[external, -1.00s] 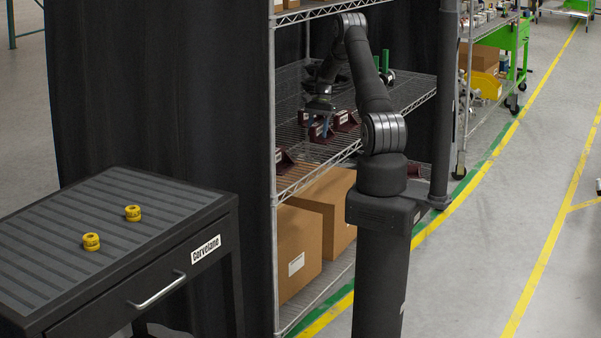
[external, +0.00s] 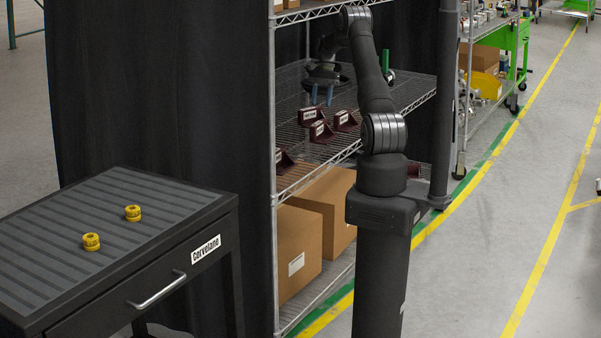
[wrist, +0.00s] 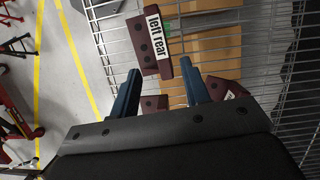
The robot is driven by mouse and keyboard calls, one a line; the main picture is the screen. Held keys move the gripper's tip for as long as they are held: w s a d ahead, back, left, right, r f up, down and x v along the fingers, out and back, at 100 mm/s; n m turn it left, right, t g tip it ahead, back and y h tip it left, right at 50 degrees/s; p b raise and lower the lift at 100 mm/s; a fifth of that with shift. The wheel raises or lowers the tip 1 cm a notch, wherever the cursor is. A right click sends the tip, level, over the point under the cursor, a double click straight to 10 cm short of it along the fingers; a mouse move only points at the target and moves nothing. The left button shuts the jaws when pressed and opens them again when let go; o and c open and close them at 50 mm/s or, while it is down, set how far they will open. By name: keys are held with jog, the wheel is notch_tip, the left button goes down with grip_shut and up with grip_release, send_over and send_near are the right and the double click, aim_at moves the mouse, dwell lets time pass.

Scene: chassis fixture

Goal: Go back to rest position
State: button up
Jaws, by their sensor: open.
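My gripper (external: 322,94) is open and empty above the wire shelf, with its two blue fingers pointing down and apart. It also shows in the wrist view (wrist: 162,92). Several dark red chassis brackets stand on the shelf below it. One bracket (wrist: 151,46) carries a white "left rear" label and lies beyond the fingertips, apart from them. Other brackets (external: 321,132) (external: 345,121) stand close by in the external view, and another (external: 284,162) is at the near left of the shelf.
A metal rack post (external: 272,170) stands left of my arm. An upper shelf (external: 325,11) is above. Cardboard boxes (external: 300,255) fill the lower shelf. A dark workbench (external: 60,285) at left holds two yellow round parts (external: 91,242) (external: 133,213). A green part (external: 385,61) stands behind my arm.

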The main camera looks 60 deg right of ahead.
aim_at(317, 123)
dwell(0.3)
jog(key=x, duration=1.2)
jog(key=shift+s, duration=0.1)
jog(key=shift+r, duration=1.75)
